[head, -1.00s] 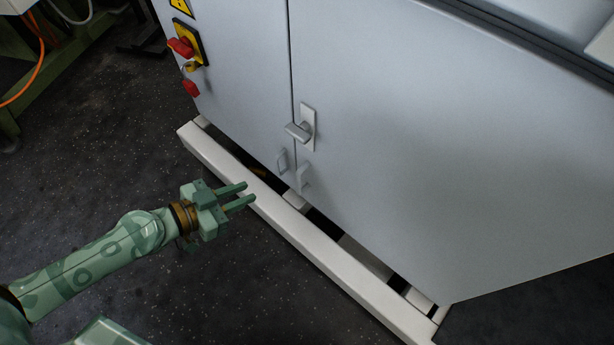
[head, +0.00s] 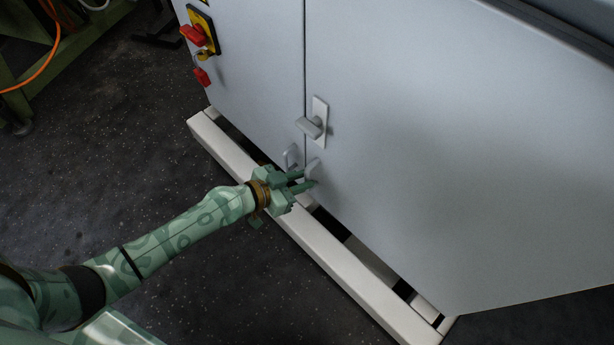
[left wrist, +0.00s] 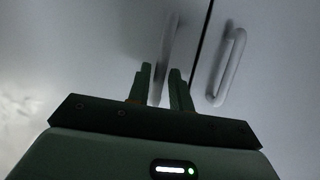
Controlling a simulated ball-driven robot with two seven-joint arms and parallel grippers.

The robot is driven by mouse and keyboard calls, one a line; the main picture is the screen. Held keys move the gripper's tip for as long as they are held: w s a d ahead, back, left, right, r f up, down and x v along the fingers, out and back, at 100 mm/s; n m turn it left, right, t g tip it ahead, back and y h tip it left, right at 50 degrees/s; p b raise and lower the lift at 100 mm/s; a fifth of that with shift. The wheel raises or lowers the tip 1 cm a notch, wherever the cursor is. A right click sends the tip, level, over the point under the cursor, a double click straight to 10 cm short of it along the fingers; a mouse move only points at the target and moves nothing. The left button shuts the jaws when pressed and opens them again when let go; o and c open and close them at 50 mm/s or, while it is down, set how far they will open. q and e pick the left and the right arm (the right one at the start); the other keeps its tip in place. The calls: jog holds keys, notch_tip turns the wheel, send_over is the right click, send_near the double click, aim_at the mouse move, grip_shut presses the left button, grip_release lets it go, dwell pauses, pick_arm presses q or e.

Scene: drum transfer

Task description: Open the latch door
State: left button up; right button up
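The grey latch door (head: 420,190) is the right-hand door of the cabinet and looks shut along the seam. A latch lever (head: 315,124) is on it beside the seam. Below the lever is the right door's small pull handle (head: 312,169), and the left door's handle (head: 291,156) is across the seam. My left gripper (head: 308,180) is at the right door's handle. In the left wrist view, that handle (left wrist: 169,45) runs down between the two open fingertips (left wrist: 160,72); contact cannot be told. The other handle (left wrist: 228,68) is right of the fingers. My right gripper is not in view.
A white base rail (head: 330,290) runs along the cabinet's foot, beneath my left gripper. The dark floor (head: 120,130) in front is clear. Green framing stands at the far left.

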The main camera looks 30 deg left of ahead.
pick_arm(q)
jog(key=shift+x, duration=1.05)
grip_shut()
